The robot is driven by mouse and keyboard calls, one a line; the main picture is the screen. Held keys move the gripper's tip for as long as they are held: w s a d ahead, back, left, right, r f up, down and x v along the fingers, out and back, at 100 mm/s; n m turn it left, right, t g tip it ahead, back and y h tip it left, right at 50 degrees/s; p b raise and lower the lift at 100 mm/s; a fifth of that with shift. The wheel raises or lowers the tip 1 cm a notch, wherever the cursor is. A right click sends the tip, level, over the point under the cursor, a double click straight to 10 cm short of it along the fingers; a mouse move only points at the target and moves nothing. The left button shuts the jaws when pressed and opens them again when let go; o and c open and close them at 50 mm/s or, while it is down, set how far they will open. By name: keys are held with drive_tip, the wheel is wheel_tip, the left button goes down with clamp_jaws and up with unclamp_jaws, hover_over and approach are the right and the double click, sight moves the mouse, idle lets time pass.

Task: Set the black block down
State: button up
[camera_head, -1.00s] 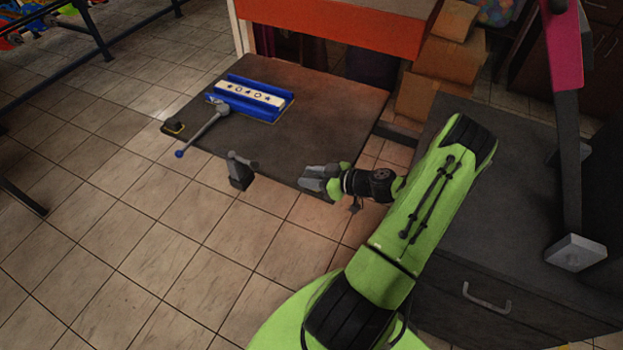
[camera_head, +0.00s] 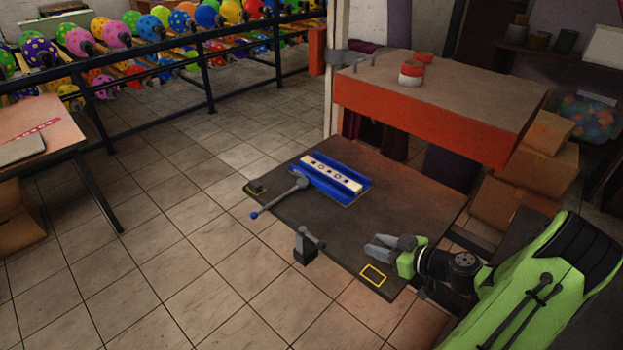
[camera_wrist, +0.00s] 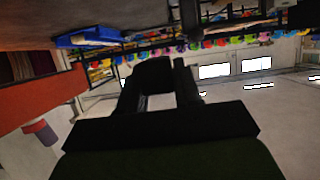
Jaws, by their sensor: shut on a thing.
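My gripper (camera_head: 374,248) points left above the near right part of the dark table (camera_head: 335,225). It is shut on a black block, which shows as a dark shape at the fingertips in the wrist view (camera_wrist: 154,72). In the head view the held block cannot be made out apart from the grey fingers. A yellow square outline (camera_head: 373,275) is empty on the table, just below the gripper in the picture.
A blue tray (camera_head: 346,184) with a white starred strip lies on the table, with a blue-tipped lever (camera_head: 281,199) beside it. A dark clamp-like piece (camera_head: 306,246) stands at the near edge. An orange-fronted counter (camera_head: 420,125) rises behind, beside cardboard boxes (camera_head: 515,185).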

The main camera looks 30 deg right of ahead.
drive_tip(key=shift+a, duration=0.1)
drive_tip(key=w+a+n+g+y+p, duration=0.1)
drive_tip(key=w+a+n+g+y, duration=0.1)
drive_tip(key=a, duration=0.9)
drive_tip(key=w+a+n+g+y+p, duration=0.1)
drive_tip(key=w+a+n+g+y, duration=0.2)
drive_tip(key=a, duration=0.9)
drive_tip(key=shift+w+r+n+y, duration=0.15)
drive_tip(key=shift+w+n+y, duration=0.2)
drive_tip(key=shift+n+y, duration=0.45)
drive_tip(key=shift+a, duration=0.15)
